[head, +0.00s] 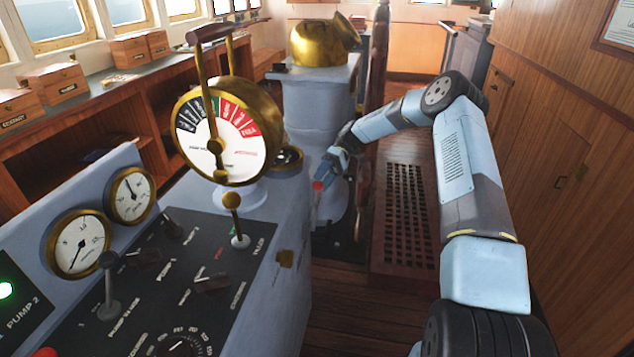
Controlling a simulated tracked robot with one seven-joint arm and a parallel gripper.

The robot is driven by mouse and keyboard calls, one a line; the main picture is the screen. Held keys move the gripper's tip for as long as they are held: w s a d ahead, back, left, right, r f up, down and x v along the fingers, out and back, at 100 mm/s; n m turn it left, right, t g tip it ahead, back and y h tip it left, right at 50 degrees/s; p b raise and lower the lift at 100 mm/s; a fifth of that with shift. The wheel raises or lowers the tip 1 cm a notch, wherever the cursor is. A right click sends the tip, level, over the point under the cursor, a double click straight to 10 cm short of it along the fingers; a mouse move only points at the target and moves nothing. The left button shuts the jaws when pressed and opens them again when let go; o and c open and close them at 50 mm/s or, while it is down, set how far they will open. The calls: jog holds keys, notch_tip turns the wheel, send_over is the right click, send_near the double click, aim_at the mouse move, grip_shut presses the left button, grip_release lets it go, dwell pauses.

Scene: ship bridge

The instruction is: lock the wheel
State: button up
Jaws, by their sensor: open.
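The ship's wheel (378,55) is a dark wooden shape seen nearly edge-on, upright beside the grey pedestal (312,100) in the middle of the head view. My arm crosses in front of it, and its lower part runs down behind my wrist. A small red knob (318,186) shows low on the near side of the pedestal; it may belong to the wheel's lock. My gripper (325,184) points down and is open, with its fingertips at or very near the red knob. I cannot tell whether they touch it. What the knob is attached to is mostly hidden.
A grey console (290,250) with gauges, levers and a brass telegraph (228,130) fills the left front. A brass binnacle (320,42) tops the pedestal. A wooden grating (405,215) lies on the floor, and wooden cabinets (560,140) line the right.

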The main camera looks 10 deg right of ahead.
jog(key=v, duration=0.6)
jog(key=shift+w+d, duration=0.15)
jog(key=shift+w, duration=0.05)
jog(key=shift+r, duration=0.1)
jog(key=s+r+m+t+h, duration=0.2)
jog(key=s+r+t+h, duration=0.2)
jog(key=s+r, duration=0.8)
jog(key=s+r+m+t+h, duration=0.3)
jog(key=s+r, duration=0.5)
jog(key=r, duration=0.7)
jog(key=s+d+r+m+t, duration=0.1)
jog(key=s+d+t, duration=0.1)
jog(key=s, duration=0.7)
jog(key=s+d+r+m+t+h, duration=0.1)
jog(key=s+d+m+t, duration=0.1)
jog(key=s, duration=0.7)
jog(key=s+d+r+m+t, duration=0.1)
jog(key=s+d+t, duration=0.3)
jog(key=s, duration=0.5)
jog(key=shift+s+d+r+m+h, duration=0.3)
jog(key=shift+r+h, duration=0.1)
jog(key=shift+r, duration=0.15)
